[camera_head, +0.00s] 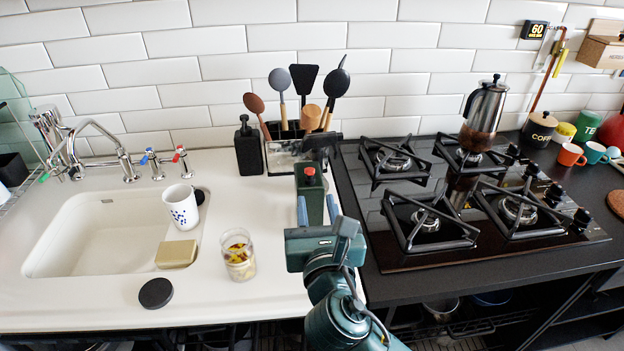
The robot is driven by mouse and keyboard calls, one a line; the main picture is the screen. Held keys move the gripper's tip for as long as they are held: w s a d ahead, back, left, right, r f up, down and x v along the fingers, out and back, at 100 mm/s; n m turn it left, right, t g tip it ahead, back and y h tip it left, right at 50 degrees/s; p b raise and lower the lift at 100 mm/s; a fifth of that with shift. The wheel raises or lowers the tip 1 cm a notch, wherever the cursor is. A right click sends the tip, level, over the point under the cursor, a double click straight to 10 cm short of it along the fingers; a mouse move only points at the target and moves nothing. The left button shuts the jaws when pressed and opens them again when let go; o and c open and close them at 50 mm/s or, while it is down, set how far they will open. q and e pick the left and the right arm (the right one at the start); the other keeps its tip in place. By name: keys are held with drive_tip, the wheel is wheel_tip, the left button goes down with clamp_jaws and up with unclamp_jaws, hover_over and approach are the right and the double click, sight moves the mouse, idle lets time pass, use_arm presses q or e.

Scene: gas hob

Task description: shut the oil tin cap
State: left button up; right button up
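A dark green oil tin (311,203) stands upright on the white counter near the hob's left edge. A small red cap (310,172) shows at its top; from here I cannot tell whether it is open or shut. My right gripper (317,209) comes in from below, its two fingers apart at the tin's near side. It is open, and I cannot tell whether a finger touches the tin. The lower part of the tin is partly hidden by the gripper. My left gripper is not in view.
A utensil holder (283,155) and a black bottle (248,150) stand behind. A glass jar (238,257), round black lid (155,293) and sink (95,240) lie left. The gas hob (440,255) with a coffee pot (484,112) is right. The counter between jar and tin is clear.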

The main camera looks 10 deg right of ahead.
sight(311, 175)
drive_tip(key=w, duration=0.7)
drive_tip(key=shift+c, duration=0.5)
clamp_jaws()
